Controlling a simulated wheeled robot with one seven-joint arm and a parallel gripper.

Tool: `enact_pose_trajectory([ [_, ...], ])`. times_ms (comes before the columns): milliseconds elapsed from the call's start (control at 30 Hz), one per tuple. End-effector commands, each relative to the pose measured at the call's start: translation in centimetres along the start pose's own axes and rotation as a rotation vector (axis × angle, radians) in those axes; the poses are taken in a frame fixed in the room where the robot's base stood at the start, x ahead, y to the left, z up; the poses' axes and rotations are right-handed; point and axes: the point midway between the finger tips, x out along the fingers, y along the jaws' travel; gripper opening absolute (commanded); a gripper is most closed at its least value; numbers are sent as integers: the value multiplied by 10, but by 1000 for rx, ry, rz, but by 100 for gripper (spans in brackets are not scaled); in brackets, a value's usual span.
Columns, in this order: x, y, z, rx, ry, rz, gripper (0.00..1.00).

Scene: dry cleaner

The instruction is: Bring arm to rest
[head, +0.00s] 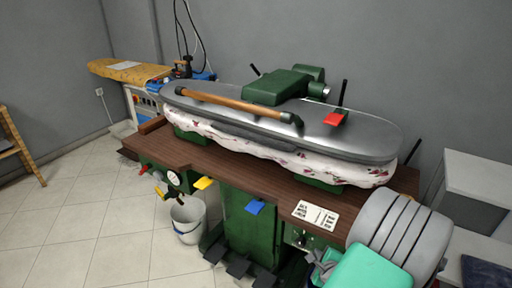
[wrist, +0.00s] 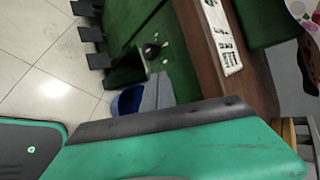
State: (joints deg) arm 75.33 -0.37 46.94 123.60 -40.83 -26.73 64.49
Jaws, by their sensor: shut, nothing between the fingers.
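My arm (head: 372,268) shows at the lower right of the head view as a teal link with grey ringed sections beside it. It is folded close, in front of the right end of the press. In the wrist view a large teal part of my body (wrist: 190,150) with a dark strip fills the bottom. I cannot make out my gripper's fingers in either view, and nothing held can be seen.
A green pressing machine with a brown wooden table (head: 200,158) and a closed grey lid (head: 350,138) stands just ahead. A bucket (head: 188,220) and black pedals (head: 238,270) are on the floor. A white cabinet (head: 478,180) is at right. Tiled floor (head: 60,225) at left is clear.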

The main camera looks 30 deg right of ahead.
Motion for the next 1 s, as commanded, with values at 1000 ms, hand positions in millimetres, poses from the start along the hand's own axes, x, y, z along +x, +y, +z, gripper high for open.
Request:
enact_pose_trajectory([
  [1000,-250,44,288,-2370,-767,508,0],
])
